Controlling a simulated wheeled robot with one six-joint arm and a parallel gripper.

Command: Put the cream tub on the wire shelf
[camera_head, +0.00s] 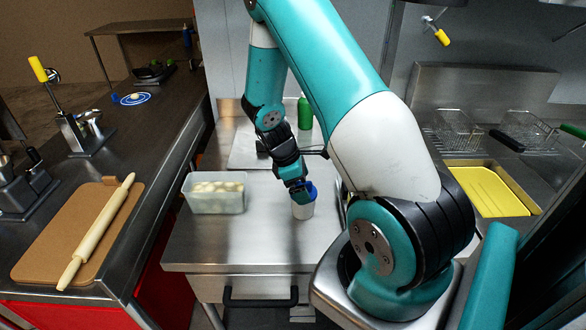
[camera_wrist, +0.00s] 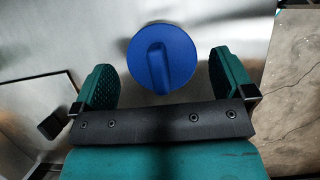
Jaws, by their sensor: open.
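The cream tub (camera_head: 303,210) is a small white tub with a blue lid, standing upright on the steel counter in the head view. In the wrist view its round blue lid (camera_wrist: 162,58), with a raised bar across the top, shows between and slightly beyond my finger pads. My gripper (camera_head: 300,188) is open above the tub; in the wrist view both teal fingers (camera_wrist: 164,76) stand apart with gaps beside the lid. The tub's body is hidden under the lid there. I cannot make out a wire shelf in either view.
A clear container of pale round pieces (camera_head: 217,211) stands left of the tub. A green bottle (camera_head: 305,112) is behind. A rolling pin (camera_head: 97,231) lies on a board at left. Wire fryer baskets (camera_head: 457,133) and a yellow tray (camera_head: 484,192) are at right. The counter front is clear.

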